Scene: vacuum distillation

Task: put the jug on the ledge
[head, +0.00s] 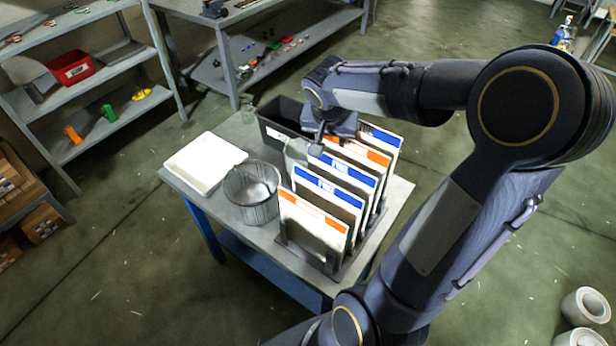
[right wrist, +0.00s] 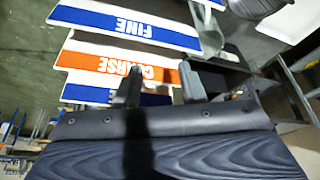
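A pale translucent vessel (head: 296,150), which looks like the jug, stands on the small table between the wire basket and the filed boards, partly hidden by them. A similar pale translucent shape (right wrist: 208,28) shows at the top of the right wrist view. My right gripper (head: 318,146) is over the table, just right of that vessel and above the boards. In the right wrist view its two dark fingers (right wrist: 161,82) stand apart with nothing clearly held between them. I cannot tell which surface is the ledge. My left gripper is not in view.
A rack of upright boards (head: 322,205) labelled in orange and blue fills the table's right side. A wire basket (head: 251,196), white tray (head: 203,163), black bin (head: 272,128) and small glass vessel (head: 247,108) are close by. Shelving (head: 100,128) stands at the back left.

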